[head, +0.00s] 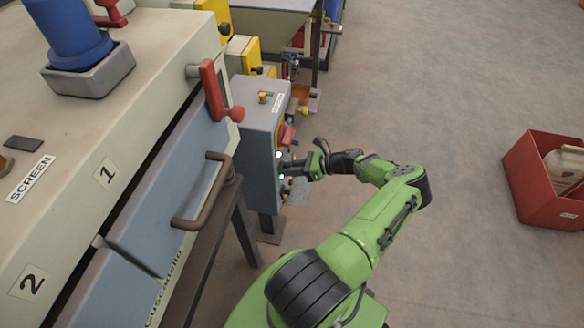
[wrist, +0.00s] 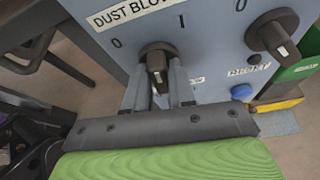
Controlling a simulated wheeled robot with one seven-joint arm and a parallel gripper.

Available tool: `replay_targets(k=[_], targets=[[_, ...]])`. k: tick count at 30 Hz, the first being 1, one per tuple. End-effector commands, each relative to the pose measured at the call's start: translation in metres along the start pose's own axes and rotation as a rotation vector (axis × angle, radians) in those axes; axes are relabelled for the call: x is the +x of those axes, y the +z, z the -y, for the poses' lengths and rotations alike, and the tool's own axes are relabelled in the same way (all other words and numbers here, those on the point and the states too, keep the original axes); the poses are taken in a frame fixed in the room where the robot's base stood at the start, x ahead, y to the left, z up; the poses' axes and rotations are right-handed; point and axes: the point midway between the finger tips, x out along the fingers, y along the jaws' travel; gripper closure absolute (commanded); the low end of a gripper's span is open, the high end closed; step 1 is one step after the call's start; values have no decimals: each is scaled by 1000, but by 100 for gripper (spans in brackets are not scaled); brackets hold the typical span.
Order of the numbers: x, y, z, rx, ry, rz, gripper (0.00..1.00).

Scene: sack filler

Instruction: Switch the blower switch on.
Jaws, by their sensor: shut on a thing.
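The blower switch (wrist: 157,60) is a dark rotary knob under a "DUST BLOW…" label (wrist: 135,10) in the wrist view. A "0" is printed to its upper left and a "1" mark to its upper right. My gripper (wrist: 160,84) has one finger on each side of the knob's grip and is shut on it. I cannot tell for certain which mark the knob points to. In the head view my gripper (head: 291,170) is at the front of the grey-blue control box (head: 257,118), where the knob is hidden.
A second dark knob (wrist: 272,33) and a blue button (wrist: 242,91) labelled "RESET" are to the right on the panel. The screen machine (head: 150,110) with its brown handle (head: 183,222) stands left of my arm. A red bin (head: 530,180) is at the far right; floor between is clear.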

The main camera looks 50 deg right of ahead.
Motion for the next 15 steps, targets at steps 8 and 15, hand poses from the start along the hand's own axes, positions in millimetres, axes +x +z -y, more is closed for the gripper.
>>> replay_targets(k=[8,15], targets=[[1,-1,3,229,93,2,100],[1,-2,4,389,159,2,100]])
